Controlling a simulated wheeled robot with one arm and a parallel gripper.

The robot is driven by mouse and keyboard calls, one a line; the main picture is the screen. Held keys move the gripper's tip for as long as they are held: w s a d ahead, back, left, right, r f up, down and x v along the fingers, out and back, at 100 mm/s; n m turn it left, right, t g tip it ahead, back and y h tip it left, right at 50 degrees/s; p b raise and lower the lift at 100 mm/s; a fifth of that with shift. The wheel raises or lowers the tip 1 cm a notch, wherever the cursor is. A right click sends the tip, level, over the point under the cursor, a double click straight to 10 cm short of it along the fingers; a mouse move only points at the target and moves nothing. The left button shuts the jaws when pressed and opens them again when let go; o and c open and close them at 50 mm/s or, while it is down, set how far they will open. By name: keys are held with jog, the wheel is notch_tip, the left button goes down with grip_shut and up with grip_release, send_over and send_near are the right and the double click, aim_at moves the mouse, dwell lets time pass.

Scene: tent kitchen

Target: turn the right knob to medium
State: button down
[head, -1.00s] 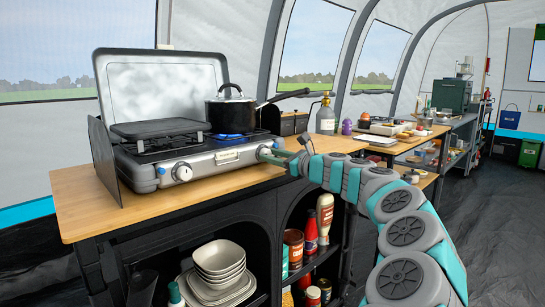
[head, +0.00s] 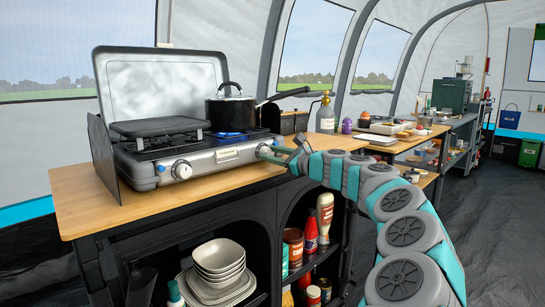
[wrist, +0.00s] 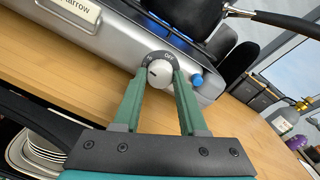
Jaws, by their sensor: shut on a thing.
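The right knob (wrist: 157,76) is a round white-grey dial on the stove's front panel, with a dark ring marked "OFF" behind it. My gripper (wrist: 161,78) has its two green fingers on either side of the knob, shut on it. In the head view, my gripper (head: 281,156) reaches the right end of the stove front (head: 215,158), and its fingers partly hide the right knob (head: 264,151). The left knob (head: 181,170) is free. A blue flame shows under the black pot (head: 230,112).
The pot's long handle (head: 283,97) sticks out to the right above my gripper. A blue button (wrist: 196,80) sits right of the knob. The wooden counter (head: 110,208) is clear in front of the stove. Open shelves below hold bowls (head: 219,257) and bottles.

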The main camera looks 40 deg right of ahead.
jog(key=n+b, duration=0.2)
jog(key=n, duration=0.3)
jog(key=shift+a+b, duration=0.1)
jog(key=shift+b, duration=0.2)
jog(key=shift+n, duration=0.3)
jog(key=shift+c, duration=2.3)
grip_release()
jog(key=shift+s, duration=0.1)
jog(key=s, duration=0.7)
jog(key=shift+s+d+r, duration=0.15)
jog(key=shift+s+d, duration=0.15)
jog(key=shift+d, duration=0.15)
